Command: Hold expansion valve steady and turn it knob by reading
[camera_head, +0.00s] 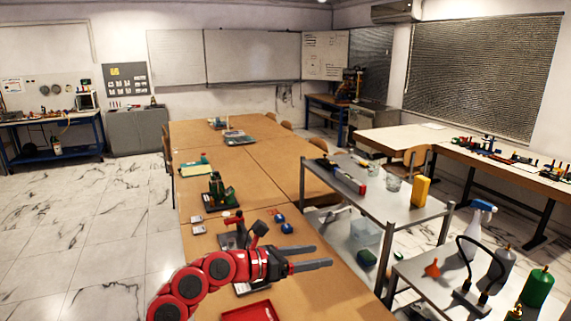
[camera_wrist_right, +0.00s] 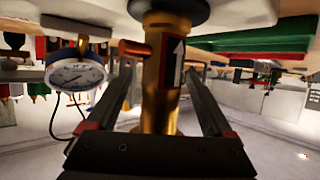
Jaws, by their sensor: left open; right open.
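The brass expansion valve (camera_wrist_right: 160,95) stands in the middle of the right wrist view, with a white arrow label on its body. A dark round knob (camera_wrist_right: 169,10) sits at its upper end. A round white gauge (camera_wrist_right: 76,72) is to its left; its reading is too small to tell. My right gripper (camera_wrist_right: 160,68) is open, with one finger on each side of the valve body; contact cannot be told. My left gripper (camera_head: 312,258) is open and empty over the near part of the long brown table in the head view. I cannot pick out the valve in the head view.
The long brown table (camera_head: 220,145) holds small devices, blue balls (camera_head: 286,228) and a red tray (camera_head: 247,313). A grey cart (camera_head: 408,207) with a yellow block (camera_head: 420,191) stands to the right. A green bottle (camera_head: 537,287) is at the lower right. The left floor is clear.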

